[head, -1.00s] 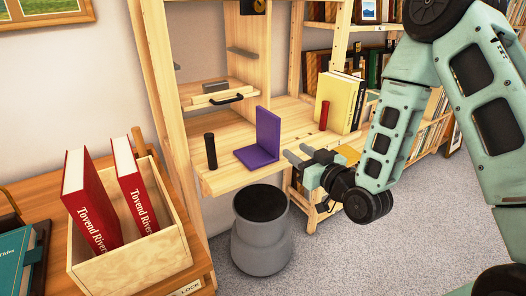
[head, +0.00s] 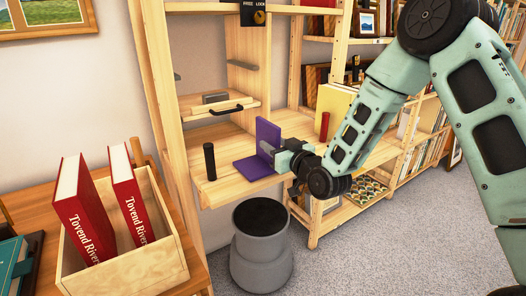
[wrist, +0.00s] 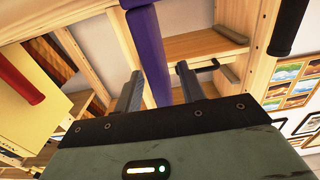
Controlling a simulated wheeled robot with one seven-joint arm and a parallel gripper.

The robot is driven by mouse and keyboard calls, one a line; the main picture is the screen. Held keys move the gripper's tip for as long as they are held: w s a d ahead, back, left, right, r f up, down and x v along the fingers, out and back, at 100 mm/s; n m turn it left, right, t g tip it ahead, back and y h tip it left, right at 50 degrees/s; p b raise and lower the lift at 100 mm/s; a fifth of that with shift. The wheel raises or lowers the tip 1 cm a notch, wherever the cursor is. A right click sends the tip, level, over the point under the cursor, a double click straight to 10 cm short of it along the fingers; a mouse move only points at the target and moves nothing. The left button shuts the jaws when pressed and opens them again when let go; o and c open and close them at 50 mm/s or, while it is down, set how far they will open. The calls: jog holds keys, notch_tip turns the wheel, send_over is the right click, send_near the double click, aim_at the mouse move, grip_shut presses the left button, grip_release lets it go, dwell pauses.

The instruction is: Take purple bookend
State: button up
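The purple bookend (head: 268,134) stands on the wooden shelf board, its upright plate at the back and its flat foot (head: 252,168) toward the front left. My gripper (head: 268,151) is at the bookend's right side, coming in from the right. In the wrist view the bookend (wrist: 148,45) shows edge-on between the two fingers of my gripper (wrist: 158,88). The fingers are apart, with a narrow gap visible on each side of the plate. Whether a finger touches the plate lower down cannot be told.
A black cylinder (head: 210,161) stands left of the bookend, a red cylinder (head: 324,126) to its right near yellow books (head: 335,103). A drawer with a black handle (head: 227,110) is behind. A grey bin (head: 261,252) stands below. A wooden box (head: 130,275) holds red books.

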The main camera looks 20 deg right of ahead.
jog(key=shift+x, duration=1.1)
grip_shut()
jog(key=shift+r, duration=0.15)
